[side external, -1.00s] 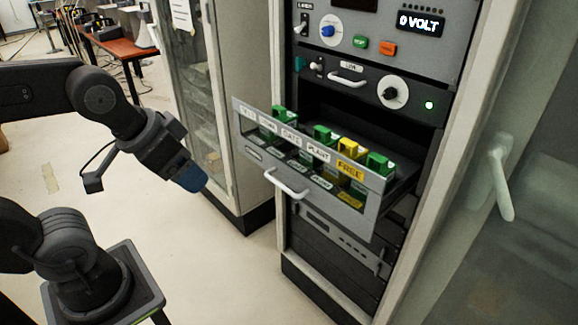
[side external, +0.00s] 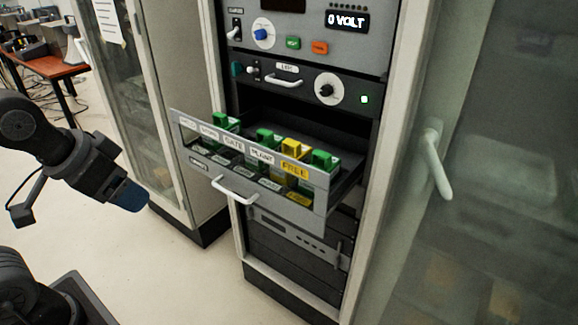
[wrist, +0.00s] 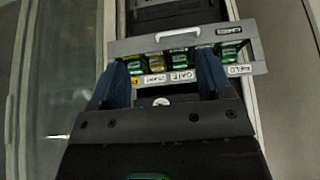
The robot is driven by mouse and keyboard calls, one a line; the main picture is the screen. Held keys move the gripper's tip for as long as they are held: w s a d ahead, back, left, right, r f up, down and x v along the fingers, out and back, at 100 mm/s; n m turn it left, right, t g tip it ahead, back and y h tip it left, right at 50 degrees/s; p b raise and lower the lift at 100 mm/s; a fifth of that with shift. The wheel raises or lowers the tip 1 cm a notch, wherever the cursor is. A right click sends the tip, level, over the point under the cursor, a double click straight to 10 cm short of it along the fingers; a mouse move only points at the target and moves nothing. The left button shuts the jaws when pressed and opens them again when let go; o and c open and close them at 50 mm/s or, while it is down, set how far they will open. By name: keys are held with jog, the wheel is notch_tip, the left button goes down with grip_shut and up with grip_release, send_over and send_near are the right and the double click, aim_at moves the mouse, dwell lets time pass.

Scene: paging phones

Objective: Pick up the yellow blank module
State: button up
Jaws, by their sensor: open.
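The yellow blank module (side external: 297,146) sits in the pulled-out drawer (side external: 318,212), above the yellow FREE label, between green modules. In the wrist view the yellow module (wrist: 156,61) shows small beyond the fingers, nearer the left one, with green modules on both sides. My gripper (side external: 135,197) is left of the drawer and well clear of it, its blue fingertips pointing down and right. In the wrist view my gripper (wrist: 163,80) has its two blue fingers wide apart with nothing between them.
The drawer has a front handle (side external: 236,190) and a labelled front panel. A glass cabinet door with a white handle (side external: 437,160) stands at right. Open floor (side external: 195,275) lies before the rack.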

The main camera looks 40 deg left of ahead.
dwell(0.4)
jog(key=c, duration=0.3)
jog(key=shift+r, duration=0.1)
